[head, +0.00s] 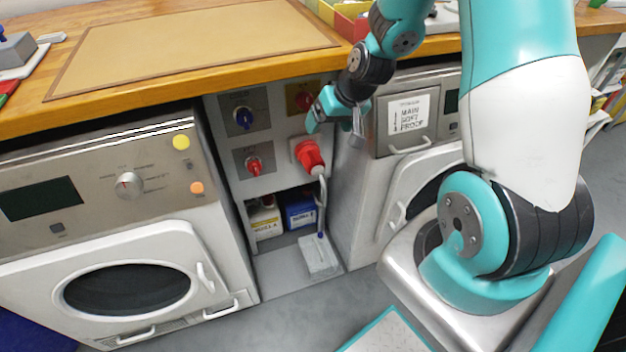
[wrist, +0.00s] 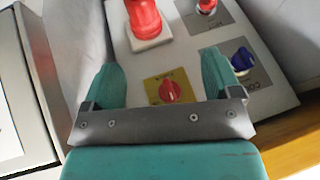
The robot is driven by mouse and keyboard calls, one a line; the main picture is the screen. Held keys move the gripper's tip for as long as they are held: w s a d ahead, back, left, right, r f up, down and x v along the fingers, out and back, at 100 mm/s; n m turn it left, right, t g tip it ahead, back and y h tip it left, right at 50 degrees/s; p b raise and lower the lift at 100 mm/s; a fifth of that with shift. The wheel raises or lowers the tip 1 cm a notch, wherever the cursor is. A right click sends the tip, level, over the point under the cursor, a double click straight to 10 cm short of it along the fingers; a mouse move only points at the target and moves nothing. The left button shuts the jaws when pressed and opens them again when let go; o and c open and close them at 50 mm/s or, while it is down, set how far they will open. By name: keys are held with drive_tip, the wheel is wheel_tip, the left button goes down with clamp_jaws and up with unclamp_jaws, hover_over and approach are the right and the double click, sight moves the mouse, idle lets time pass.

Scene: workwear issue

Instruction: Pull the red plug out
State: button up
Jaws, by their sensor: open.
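The red plug (head: 309,155) sits in a white socket on the panel between the two machines, with a grey cable running down from it. It also shows at the top of the wrist view (wrist: 143,18), partly cut off by the frame edge. My gripper (head: 318,118) is open and empty, in front of the panel just above the plug and apart from it.
A blue knob (head: 242,117) and a smaller red knob (head: 254,165) are on the panel's left side. A washing machine (head: 110,200) stands left, another (head: 400,170) right. Boxes (head: 299,215) stand in the niche below. The wooden counter (head: 110,108) overhangs the panel.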

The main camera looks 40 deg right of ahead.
approach(317, 159)
drive_tip(key=shift+m+h, duration=0.3)
drive_tip(key=shift+m, duration=0.1)
drive_tip(key=b+x, duration=0.3)
drive_tip(key=x, duration=0.9)
drive_tip(key=shift+w+a+f, duration=0.2)
drive_tip(key=shift+c, duration=0.5)
